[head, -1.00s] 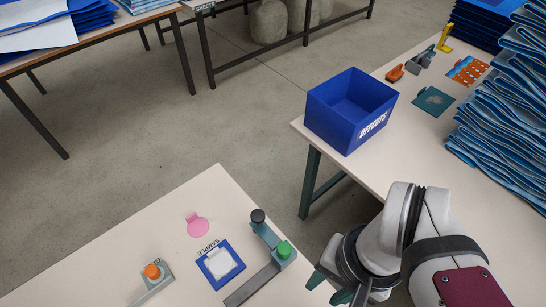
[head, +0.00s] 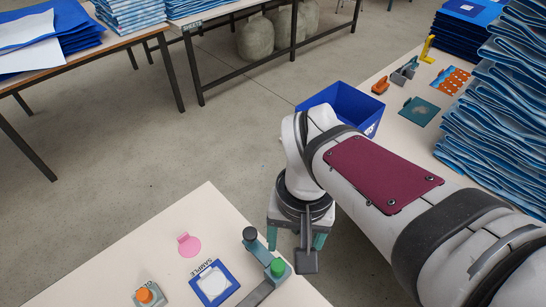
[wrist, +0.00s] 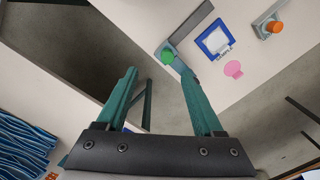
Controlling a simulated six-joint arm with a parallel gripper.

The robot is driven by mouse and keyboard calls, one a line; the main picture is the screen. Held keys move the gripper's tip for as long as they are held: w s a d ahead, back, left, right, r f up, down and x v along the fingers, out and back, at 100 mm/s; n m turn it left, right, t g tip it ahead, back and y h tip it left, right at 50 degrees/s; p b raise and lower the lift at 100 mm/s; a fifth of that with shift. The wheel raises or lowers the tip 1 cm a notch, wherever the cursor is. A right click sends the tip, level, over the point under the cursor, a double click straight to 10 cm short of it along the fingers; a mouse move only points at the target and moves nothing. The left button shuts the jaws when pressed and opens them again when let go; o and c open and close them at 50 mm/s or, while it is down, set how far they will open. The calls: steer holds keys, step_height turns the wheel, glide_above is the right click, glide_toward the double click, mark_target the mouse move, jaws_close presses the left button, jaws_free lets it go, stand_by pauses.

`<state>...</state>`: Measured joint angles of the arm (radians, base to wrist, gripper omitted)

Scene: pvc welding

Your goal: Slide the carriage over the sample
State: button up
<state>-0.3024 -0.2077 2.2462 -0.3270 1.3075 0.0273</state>
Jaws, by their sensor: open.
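A grey-blue bracket with a black knob and a green knob, which looks like the carriage (head: 262,252), sits at a dark flat bar on the near table. The green knob (wrist: 168,56) shows just beyond my fingertips in the wrist view. The sample (head: 213,284) is a white piece in a blue square frame, left of the bracket; it also shows in the wrist view (wrist: 216,41). The bracket is beside the sample, not over it. My gripper (head: 297,240) is open and empty, pointing down, right of the bracket and apart from it. It also shows in the wrist view (wrist: 158,75).
An orange-knobbed grey piece (head: 147,294) stands left of the sample. A pink tag (head: 189,245) lies behind it. A floor gap separates the tables.

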mark_target(277, 265)
steer(key=shift+n, duration=0.6)
steer(key=f, duration=0.5)
steer(key=w+a+f, duration=0.1)
steer(key=f, duration=0.4)
steer(key=w+a+f, duration=0.1)
steer(key=f, duration=0.5)
steer(key=shift+w+a, duration=0.15)
steer(key=shift+r, duration=0.1)
jaws_close()
